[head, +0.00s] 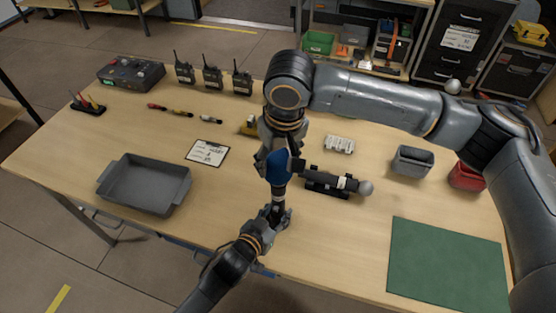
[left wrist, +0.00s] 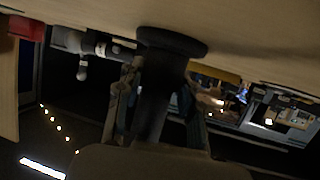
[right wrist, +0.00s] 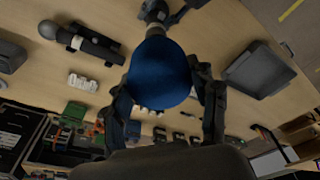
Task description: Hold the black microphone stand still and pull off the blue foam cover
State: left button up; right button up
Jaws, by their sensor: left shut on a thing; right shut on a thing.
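The blue foam cover (head: 278,166) sits at the top of the black microphone stand (head: 279,193), near the table's front edge. My right gripper (head: 281,160) reaches down from above and is shut on the cover. My left gripper (head: 274,216) is shut on the stand low down. In the left wrist view the stand's round base (left wrist: 172,41) appears beside the fingers.
A microphone in a black cradle (head: 318,190) lies just right of the stand. A grey tray (head: 118,196) and a clipboard (head: 207,151) are to the left. A grey bin (head: 412,162), a red bin (head: 466,178) and a green mat (head: 440,262) are to the right.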

jog(key=shift+r, duration=0.9)
jog(key=shift+r, duration=1.4)
pick_arm(q)
jog(key=o, duration=1.3)
jog(key=v, duration=1.2)
